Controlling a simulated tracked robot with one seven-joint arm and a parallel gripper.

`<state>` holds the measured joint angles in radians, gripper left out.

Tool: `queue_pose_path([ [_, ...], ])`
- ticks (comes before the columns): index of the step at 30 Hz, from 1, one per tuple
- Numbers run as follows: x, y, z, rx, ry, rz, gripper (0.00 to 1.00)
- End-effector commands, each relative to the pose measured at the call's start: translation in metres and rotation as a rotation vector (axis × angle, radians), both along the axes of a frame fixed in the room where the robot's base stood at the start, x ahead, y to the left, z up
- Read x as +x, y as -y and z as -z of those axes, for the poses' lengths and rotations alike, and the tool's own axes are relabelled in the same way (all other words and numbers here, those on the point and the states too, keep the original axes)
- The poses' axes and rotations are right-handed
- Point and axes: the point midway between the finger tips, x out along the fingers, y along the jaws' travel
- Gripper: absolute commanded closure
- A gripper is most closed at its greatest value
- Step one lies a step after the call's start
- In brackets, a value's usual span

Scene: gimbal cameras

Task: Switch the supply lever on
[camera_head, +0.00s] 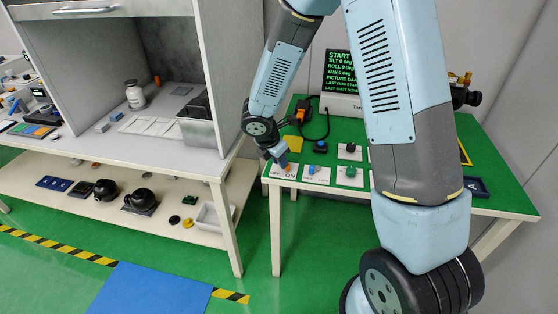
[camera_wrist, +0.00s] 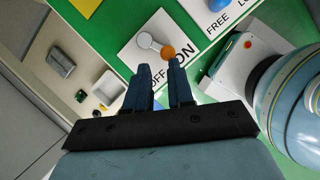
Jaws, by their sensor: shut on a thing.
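The supply lever (camera_wrist: 149,42) is a grey arm with an orange knob (camera_wrist: 168,52), on a white plate (camera_wrist: 133,52) marked OFF and ON. Its arm points from the pivot towards the ON lettering, and the knob lies close beside that word. In the head view the plate (camera_head: 275,171) is at the front left corner of the green-topped table. My gripper (camera_wrist: 160,66) is at the knob, its fingertips right at it; it is shut on the knob. The fingers hide part of the plate. In the head view my gripper (camera_head: 279,160) reaches down over the plate.
A plate with a blue knob (camera_head: 320,146) stands to the right, marked FREE in the wrist view. A display (camera_head: 340,72) stands behind. A workbench with a hood (camera_head: 150,150) is to the left.

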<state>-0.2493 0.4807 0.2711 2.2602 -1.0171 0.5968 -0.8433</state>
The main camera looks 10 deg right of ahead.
Motion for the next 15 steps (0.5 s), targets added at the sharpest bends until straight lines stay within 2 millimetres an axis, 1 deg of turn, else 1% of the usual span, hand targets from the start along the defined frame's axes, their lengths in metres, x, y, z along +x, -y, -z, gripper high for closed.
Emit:
queue_pose_path([
  [1, 0.001, -0.001, 0.003, 0.005, -0.003, -0.004, 1.00],
  [8, 0.002, -0.002, 0.001, 0.006, -0.001, -0.004, 1.00],
  [11, 0.001, -0.003, -0.005, 0.005, 0.002, -0.005, 1.00],
  [15, -0.002, -0.009, -0.025, 0.006, 0.004, -0.002, 1.00],
])
